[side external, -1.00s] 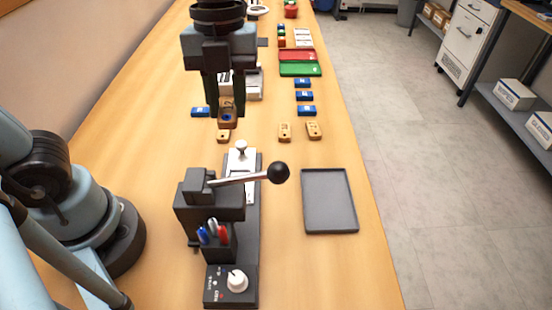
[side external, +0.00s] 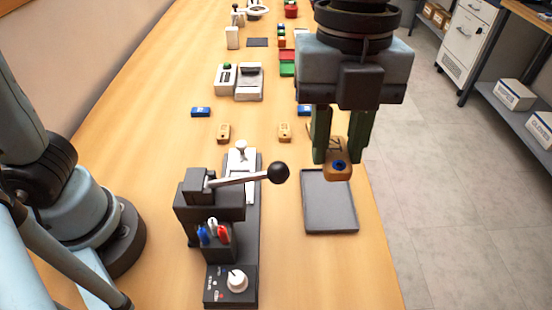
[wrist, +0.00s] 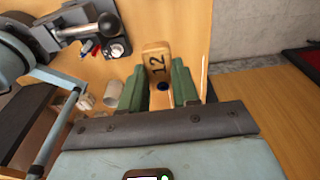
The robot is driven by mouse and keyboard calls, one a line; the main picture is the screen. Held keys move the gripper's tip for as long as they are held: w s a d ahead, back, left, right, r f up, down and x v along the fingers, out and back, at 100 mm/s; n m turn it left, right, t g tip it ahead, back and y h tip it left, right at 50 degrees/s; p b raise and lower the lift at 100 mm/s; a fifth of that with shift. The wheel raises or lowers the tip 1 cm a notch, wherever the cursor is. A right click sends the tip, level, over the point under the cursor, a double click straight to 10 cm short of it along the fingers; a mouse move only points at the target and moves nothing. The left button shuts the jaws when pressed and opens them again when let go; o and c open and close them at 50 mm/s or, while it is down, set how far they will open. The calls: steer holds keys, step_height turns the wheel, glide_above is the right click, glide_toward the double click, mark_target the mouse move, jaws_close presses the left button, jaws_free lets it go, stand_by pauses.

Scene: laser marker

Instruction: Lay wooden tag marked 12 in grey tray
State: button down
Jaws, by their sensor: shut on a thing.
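The wooden tag marked 12 (wrist: 156,60) is held between the two green fingers of my gripper (wrist: 160,90) in the wrist view, its number readable and a dark hole at its near end. In the side view the tag (side external: 338,172) hangs from my gripper (side external: 337,150), over the far right end of the grey tray (side external: 331,228). The tray lies flat on the bench and looks empty. The tag appears above the tray, not resting in it.
A marking machine with a black-knobbed lever (side external: 279,173) stands left of the tray. Two wooden tags lie beyond it, one at left (side external: 224,133) and one at centre (side external: 285,132). The bench's right edge runs close beside the tray.

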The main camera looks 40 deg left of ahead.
step_height(320, 180, down, 11)
glide_above(327, 200)
steer(key=f, duration=0.7)
steer(key=shift+w+a+f, duration=0.15)
steer(key=shift+w, duration=0.05)
steer(key=shift+f, duration=2)
steer(key=shift+f, duration=0.15)
steer(key=c, duration=0.8)
jaws_free()
